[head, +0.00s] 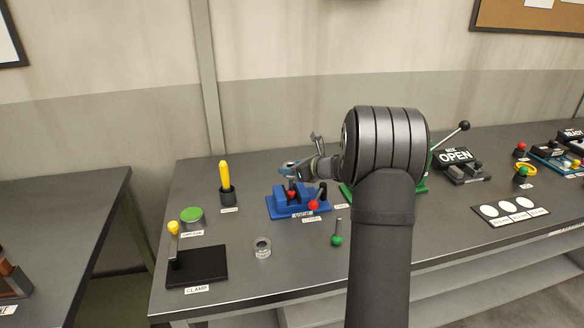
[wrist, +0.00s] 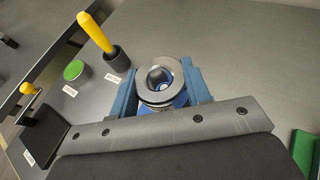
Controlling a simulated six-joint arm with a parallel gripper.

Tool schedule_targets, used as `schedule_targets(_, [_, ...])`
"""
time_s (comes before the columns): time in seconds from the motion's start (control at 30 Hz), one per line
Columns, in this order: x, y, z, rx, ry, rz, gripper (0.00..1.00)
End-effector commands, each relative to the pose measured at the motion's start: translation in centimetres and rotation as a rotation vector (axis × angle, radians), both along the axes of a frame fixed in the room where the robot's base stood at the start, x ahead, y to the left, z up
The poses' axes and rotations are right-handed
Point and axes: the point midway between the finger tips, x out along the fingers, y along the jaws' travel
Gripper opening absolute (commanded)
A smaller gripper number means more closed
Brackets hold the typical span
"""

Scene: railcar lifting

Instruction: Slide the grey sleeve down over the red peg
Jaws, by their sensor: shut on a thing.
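My gripper (head: 290,170) is above the blue vise (head: 281,212), near its jaws, at the middle of the bench. A small red part (head: 292,194), perhaps the red peg, shows between the vise jaws below the gripper. No red shows inside the sleeve's opening, so I cannot tell whether the sleeve is around the peg.
A short grey ring (head: 262,247) lies on the bench in front of the vise. A yellow-handled tool (head: 224,174) stands in a black holder at left, near a green disc (head: 191,214) and a black clamp base (head: 197,267).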

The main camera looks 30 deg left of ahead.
Motion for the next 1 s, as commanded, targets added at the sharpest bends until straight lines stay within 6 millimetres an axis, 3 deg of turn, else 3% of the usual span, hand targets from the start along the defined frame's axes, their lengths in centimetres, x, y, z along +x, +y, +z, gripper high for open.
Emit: schedule_targets(1.0, [0.0, 0.0, -1.4, 0.001, 0.0, 0.0, 0.12])
